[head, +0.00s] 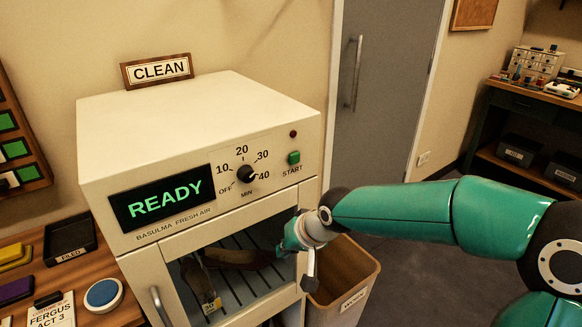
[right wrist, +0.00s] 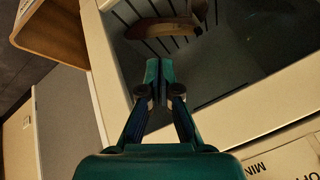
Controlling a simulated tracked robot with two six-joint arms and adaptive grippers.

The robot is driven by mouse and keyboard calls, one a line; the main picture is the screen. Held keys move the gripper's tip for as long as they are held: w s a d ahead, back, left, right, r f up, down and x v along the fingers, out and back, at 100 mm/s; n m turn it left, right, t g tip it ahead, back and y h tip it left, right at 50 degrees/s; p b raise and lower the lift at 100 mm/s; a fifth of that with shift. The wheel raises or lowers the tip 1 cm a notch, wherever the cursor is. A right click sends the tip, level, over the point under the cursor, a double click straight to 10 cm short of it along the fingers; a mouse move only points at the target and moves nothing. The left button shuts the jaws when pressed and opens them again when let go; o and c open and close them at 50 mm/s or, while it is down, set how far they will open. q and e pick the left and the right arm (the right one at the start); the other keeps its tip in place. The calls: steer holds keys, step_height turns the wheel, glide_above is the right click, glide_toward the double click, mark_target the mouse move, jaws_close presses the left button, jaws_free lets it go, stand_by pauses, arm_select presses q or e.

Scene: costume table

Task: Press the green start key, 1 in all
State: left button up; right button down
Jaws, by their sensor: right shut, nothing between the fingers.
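The green start key (head: 293,157) sits above the word START on the right of the front panel of a cream cabinet (head: 200,110). The cabinet display (head: 160,200) reads READY in green. My right gripper (head: 291,236) is below the key, in front of the cabinet's window area and apart from the key. In the right wrist view its fingertips (right wrist: 160,70) are shut together with nothing between them; the key does not show there. My left gripper is in neither view.
A black dial (head: 246,173) with minute marks is left of the key, and a small dark red lamp (head: 293,134) is above it. Brown shoe-like items (head: 240,258) lie on the rack inside. A bin (head: 345,280) stands at the cabinet's right.

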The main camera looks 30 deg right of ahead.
mark_target(294, 158)
steer(key=s+d+r+m+t+h, duration=0.1)
steer(key=d+r, duration=0.3)
steer(key=r, duration=0.4)
steer(key=s+d+r+m+t+h, duration=0.1)
steer(key=s+d+r+m, duration=0.1)
steer(key=r, duration=0.7)
steer(key=s+d, duration=0.1)
steer(key=s, duration=0.1)
steer(key=shift+s+d+r+b, duration=0.15)
steer(key=shift+s+d+b, duration=0.15)
steer(key=shift+d+b, duration=0.1)
steer(key=shift+w, duration=0.1)
steer(key=shift+w+a+p, duration=0.2)
steer(key=shift+w+p, duration=0.6)
steer(key=shift+w, duration=1.4)
steer(key=shift+w+a+p, duration=0.2)
steer(key=shift+w+p, duration=0.55)
steer(key=shift+w, duration=1.4)
steer(key=shift+w, duration=0.1)
steer(key=shift+w, duration=0.35)
